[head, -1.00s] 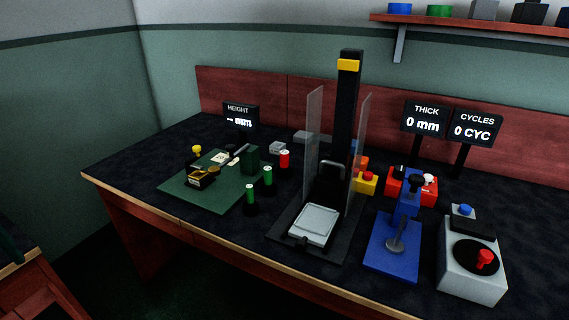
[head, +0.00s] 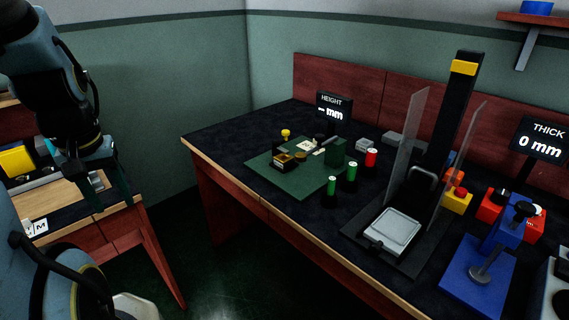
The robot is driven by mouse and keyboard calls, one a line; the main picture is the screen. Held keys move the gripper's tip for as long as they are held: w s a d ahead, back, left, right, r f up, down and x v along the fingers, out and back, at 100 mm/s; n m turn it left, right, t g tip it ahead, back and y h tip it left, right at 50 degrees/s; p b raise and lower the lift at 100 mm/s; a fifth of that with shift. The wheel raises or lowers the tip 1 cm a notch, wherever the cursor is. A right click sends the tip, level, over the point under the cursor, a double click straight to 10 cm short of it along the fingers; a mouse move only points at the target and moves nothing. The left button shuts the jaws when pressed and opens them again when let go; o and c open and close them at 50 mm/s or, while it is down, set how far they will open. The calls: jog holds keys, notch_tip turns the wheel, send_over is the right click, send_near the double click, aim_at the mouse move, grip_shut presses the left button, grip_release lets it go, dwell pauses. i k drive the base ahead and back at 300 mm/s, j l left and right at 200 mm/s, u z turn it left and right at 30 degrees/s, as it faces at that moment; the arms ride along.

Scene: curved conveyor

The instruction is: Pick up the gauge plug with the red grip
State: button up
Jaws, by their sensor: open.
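The gauge plug with the red grip (head: 371,158) stands upright on the dark bench, at the right edge of the green mat (head: 300,187). Two plugs with green grips stand in front of it to the left, the nearer one (head: 331,187) and the farther one (head: 352,171). My gripper (head: 108,190) is at the left of the head view, well away from the plugs, over the side table. Its jaws are open, and I see nothing held between them.
A press with clear side shields (head: 408,140) stands right of the plugs. A blue fixture (head: 480,275) is farther right. A dark green block (head: 335,152) stands on the mat. The side table (head: 60,195) is at left, with open floor between it and the bench.

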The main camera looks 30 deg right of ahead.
aim_at(372, 153)
jog(key=l+z, duration=0.15)
jog(key=l, duration=0.3)
jog(key=i+l+z, duration=0.15)
jog(key=l, duration=0.25)
jog(key=l+z, duration=0.15)
jog(key=l, duration=0.3)
jog(key=i, duration=0.05)
